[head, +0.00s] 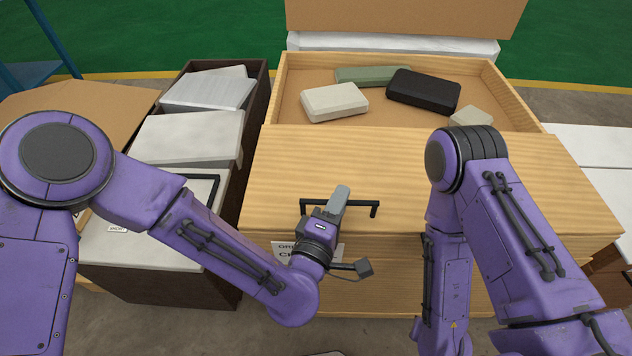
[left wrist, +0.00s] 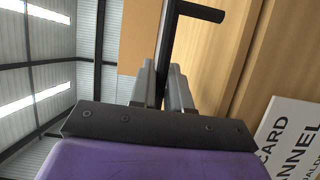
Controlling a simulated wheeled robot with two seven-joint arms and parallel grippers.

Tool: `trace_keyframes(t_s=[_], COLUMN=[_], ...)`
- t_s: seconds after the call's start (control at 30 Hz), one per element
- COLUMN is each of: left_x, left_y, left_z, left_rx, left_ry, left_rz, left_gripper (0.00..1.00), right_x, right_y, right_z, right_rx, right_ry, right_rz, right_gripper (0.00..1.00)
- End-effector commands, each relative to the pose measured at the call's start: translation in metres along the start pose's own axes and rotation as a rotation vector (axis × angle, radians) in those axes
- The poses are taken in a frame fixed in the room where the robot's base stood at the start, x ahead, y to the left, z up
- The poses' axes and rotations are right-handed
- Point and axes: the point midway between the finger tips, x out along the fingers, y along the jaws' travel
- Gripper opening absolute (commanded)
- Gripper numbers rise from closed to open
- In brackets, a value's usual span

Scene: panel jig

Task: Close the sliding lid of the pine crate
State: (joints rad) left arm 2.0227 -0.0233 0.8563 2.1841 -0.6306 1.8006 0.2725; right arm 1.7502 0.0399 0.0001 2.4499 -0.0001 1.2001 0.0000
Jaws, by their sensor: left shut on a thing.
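The pine crate (head: 516,92) stands in the middle of the head view. Its sliding lid (head: 420,165) covers the near part, and the far part is open. A black bar handle (head: 362,203) sits near the lid's front edge. In the left wrist view the fingers (left wrist: 165,88) close around the dark bar (left wrist: 198,11). My right arm reaches down in front of the crate's right side, and its gripper is out of view.
Inside the open part lie a cream block (head: 334,102), a green block (head: 372,75), a black block (head: 423,91) and a small beige block (head: 470,118). Dark bins (head: 228,190) with pale slabs stand close on the left. A white-topped box (head: 600,150) is at right.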

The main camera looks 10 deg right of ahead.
Motion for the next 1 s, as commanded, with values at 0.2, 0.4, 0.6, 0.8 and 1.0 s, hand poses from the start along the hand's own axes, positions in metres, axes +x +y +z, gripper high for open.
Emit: trace_keyframes(t_s=[0.2, 0.4, 0.6, 0.8, 1.0], left_x=[-0.009, -0.01, -0.01, -0.009, -0.015], left_y=[-0.001, -0.002, -0.002, -0.001, -0.001], left_z=[0.013, 0.014, 0.014, 0.012, 0.011], left_rx=[-0.001, -0.001, -0.001, -0.001, -0.001], left_ry=[-0.023, -0.025, -0.025, -0.021, -0.027], left_rz=[-0.003, -0.005, -0.007, -0.003, -0.003], left_gripper=[0.0, 0.0, 0.38, 0.38, 0.38], right_x=[0.002, 0.002, 0.002, 0.002, 0.003], right_y=[0.0, 0.0, 0.0, 0.0, 0.0], right_z=[0.001, 0.001, 0.001, 0.001, 0.001], right_rx=[0.0, 0.0, 0.0, 0.0, 0.0], right_ry=[0.0, 0.0, 0.0, -0.001, 0.0], right_rz=[0.001, 0.001, 0.0, 0.0, 0.0], right_gripper=[0.43, 0.43, 0.43, 0.43, 0.43])
